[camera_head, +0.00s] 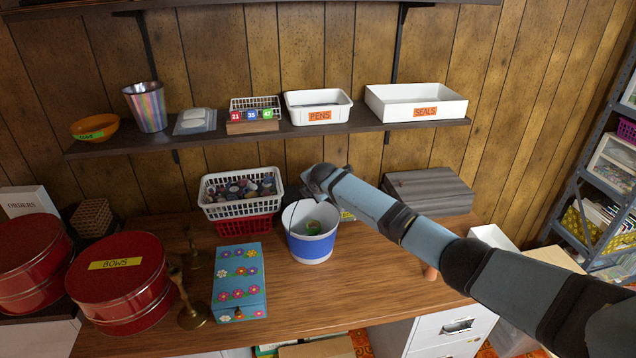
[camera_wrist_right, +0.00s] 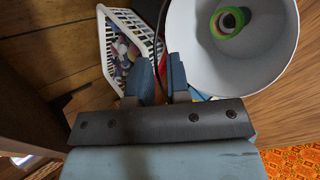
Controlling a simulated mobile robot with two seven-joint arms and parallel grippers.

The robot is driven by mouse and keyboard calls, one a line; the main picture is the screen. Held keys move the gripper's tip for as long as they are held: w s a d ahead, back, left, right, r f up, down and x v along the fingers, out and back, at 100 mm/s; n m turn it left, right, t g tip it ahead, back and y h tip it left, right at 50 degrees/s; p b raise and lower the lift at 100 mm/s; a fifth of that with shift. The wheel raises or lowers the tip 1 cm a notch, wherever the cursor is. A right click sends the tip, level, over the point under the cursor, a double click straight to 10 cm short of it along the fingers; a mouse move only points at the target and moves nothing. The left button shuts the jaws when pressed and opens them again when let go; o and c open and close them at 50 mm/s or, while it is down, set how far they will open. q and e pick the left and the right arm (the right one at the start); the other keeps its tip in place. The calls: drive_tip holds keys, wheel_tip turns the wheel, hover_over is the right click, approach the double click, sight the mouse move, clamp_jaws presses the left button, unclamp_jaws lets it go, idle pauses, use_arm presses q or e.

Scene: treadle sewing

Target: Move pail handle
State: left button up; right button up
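The pail (camera_head: 311,248) is white with a blue band and stands upright on the wooden table. Its white inside fills the upper right of the right wrist view (camera_wrist_right: 278,62). Its thin dark handle (camera_head: 292,214) rises at the left of the rim and also shows in the right wrist view (camera_wrist_right: 158,62). My right gripper (camera_head: 312,180) is over the pail's back rim. In the right wrist view its two blue fingers (camera_wrist_right: 162,78) are close together with the handle between them. The grip point is partly hidden. My left gripper is out of view.
A white basket (camera_head: 240,208) of spools stands left behind the pail, a flowered blue box (camera_head: 238,290) left of it. Brass bells (camera_head: 193,317) and red tins (camera_head: 118,282) are farther left. A grey wooden box (camera_head: 430,190) is behind my arm. A shelf (camera_head: 270,130) hangs above.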

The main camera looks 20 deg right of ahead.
drive_tip(key=v, duration=1)
drive_tip(key=shift+f, duration=0.1)
drive_tip(key=s+a+f+m+y, duration=0.25)
drive_tip(key=s+a+f, duration=0.35)
drive_tip(key=s+f, duration=0.35)
drive_tip(key=s+a+f+m+y, duration=0.2)
drive_tip(key=s+a+f+m, duration=0.2)
drive_tip(key=s+a+f, duration=0.5)
drive_tip(key=s+d+f+m+t+p, duration=0.1)
drive_tip(key=s+m, duration=0.5)
drive_tip(key=s, duration=0.8)
drive_tip(key=s+d+f+m, duration=0.1)
drive_tip(key=s+m, duration=0.5)
drive_tip(key=s, duration=0.8)
drive_tip(key=shift+f+t+p, duration=0.25)
drive_tip(key=shift+t+p, duration=0.15)
